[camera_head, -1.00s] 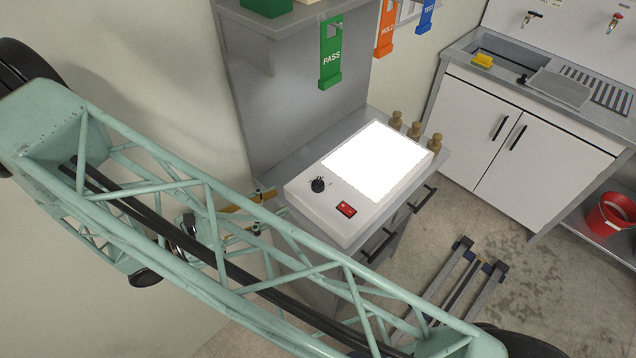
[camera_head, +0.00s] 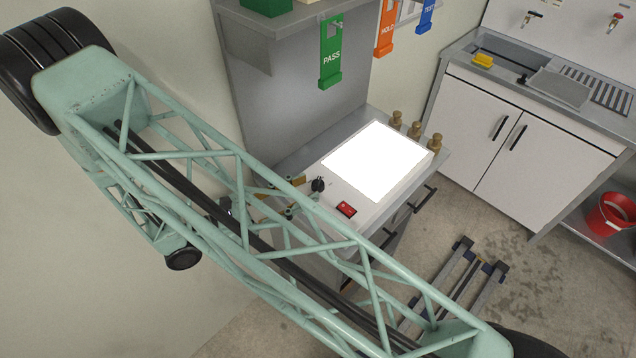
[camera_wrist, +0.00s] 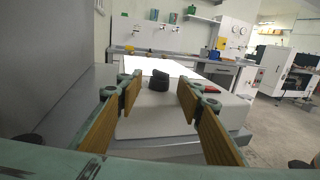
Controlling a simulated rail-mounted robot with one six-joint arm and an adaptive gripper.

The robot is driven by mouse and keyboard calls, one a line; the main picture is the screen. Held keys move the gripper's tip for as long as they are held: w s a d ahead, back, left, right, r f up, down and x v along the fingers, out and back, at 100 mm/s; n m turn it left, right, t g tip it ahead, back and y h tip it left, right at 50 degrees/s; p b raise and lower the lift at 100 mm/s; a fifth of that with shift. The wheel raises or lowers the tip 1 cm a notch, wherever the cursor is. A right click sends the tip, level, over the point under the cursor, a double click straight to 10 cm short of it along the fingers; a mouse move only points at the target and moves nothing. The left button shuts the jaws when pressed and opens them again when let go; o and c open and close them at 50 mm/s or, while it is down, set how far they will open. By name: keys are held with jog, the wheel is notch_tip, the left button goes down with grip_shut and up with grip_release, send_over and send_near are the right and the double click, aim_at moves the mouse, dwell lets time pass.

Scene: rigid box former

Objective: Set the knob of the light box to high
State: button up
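The light box (camera_head: 339,186) sits on the grey bench with its white panel (camera_head: 377,160) lit. Its black knob (camera_head: 318,185) is on the near left part of the top, beside a red switch (camera_head: 346,209). My gripper (camera_head: 304,197) is at the box's left edge, partly hidden by my arm. In the wrist view my gripper (camera_wrist: 161,92) is open, with a tan-padded finger on either side of the black knob (camera_wrist: 159,80). The knob appears ahead between the fingertips, with gaps on both sides. I cannot read the knob's setting.
Brass-coloured weights (camera_head: 415,131) stand along the box's far right side. A grey wall panel (camera_head: 300,115) rises behind the box. Floor to the right is partly open.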

aim_at(312, 186)
jog(key=shift+x, duration=2.45)
jog(key=shift+c, duration=0.9)
jog(key=c, duration=0.7)
